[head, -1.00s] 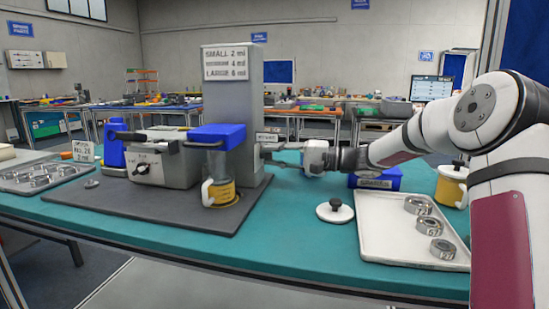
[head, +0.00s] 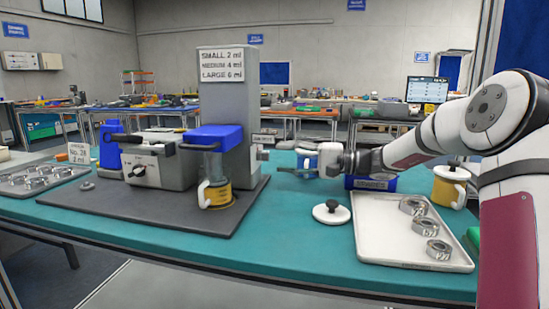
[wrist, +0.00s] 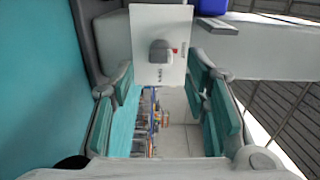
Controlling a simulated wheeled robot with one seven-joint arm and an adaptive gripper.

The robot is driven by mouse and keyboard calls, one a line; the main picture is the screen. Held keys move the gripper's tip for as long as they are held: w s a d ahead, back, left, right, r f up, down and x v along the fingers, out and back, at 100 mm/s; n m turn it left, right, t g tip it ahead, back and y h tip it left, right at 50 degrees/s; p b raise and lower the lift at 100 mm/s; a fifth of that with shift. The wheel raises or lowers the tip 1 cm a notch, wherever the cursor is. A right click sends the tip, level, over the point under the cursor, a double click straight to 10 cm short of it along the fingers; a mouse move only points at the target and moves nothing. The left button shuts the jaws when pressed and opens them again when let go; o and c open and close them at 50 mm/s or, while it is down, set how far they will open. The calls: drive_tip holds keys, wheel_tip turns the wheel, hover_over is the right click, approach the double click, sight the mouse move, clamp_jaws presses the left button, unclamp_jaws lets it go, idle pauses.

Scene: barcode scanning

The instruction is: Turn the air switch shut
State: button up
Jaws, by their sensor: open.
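The air switch is a grey knob (wrist: 161,50) with a small red mark at its right, on a white plate (wrist: 145,20) with small lettering in the wrist view. In the head view a small grey fitting (head: 261,154) juts from the right side of the tall grey column (head: 222,120); the knob's face cannot be made out there. My gripper (head: 285,170) is open and empty, right of the column and apart from it. In the wrist view my gripper (wrist: 165,100) has its padded fingers spread wide, with the knob ahead between them, beyond the tips.
The blue-topped press (head: 215,137) and a yellow-banded cup (head: 216,193) stand before the column. A white lid (head: 331,212), a tray (head: 385,243) with metal rings, a blue box (head: 372,183) and a yellow pot (head: 449,187) are near my arm.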

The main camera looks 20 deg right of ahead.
drive_tip(key=v, duration=0.7)
drive_tip(key=shift+s+d, duration=0.2)
drive_tip(key=shift+d, duration=0.1)
